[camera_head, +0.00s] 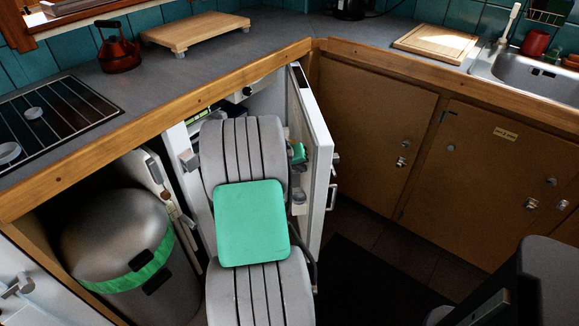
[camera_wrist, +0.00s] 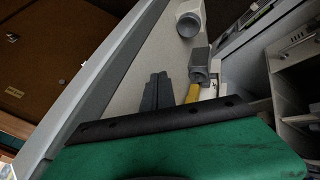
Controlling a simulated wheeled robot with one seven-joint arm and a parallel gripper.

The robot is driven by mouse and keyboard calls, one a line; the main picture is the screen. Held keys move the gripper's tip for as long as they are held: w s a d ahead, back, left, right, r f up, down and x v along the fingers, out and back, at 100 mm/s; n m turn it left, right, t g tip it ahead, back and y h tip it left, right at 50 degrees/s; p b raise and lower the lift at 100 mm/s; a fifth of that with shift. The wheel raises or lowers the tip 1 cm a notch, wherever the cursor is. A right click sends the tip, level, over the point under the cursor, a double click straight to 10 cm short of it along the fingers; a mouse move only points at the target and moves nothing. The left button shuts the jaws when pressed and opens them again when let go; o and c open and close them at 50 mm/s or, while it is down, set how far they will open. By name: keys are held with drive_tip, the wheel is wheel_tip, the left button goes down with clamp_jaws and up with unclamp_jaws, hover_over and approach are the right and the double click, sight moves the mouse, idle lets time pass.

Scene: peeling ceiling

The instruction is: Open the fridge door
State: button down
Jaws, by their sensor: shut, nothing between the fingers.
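The small white fridge under the counter stands open, with its door (camera_head: 315,140) swung well out toward the right in the head view. The fridge cabinet (camera_head: 175,140) is partly hidden behind my arm. In the wrist view the door's pale inner face (camera_wrist: 130,75) runs diagonally across the middle, edged by a grey seal. My gripper (camera_wrist: 157,92) is shut and empty, with its fingers close in front of that inner face. I cannot tell whether they touch it. In the head view my arm hides most of the gripper. A door handle (camera_head: 332,196) shows on the door's outer side.
A metal bin (camera_head: 120,235) stands left of the fridge. Brown cupboards (camera_head: 375,125) lie right of the door, with dark floor between. A red kettle (camera_head: 118,48) and wooden boards (camera_head: 195,30) sit on the counter above. Shelves (camera_wrist: 295,75) show inside the fridge.

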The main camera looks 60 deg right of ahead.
drive_tip(key=shift+s+d, duration=0.35)
drive_tip(key=shift+s, duration=0.05)
drive_tip(key=shift+s, duration=0.1)
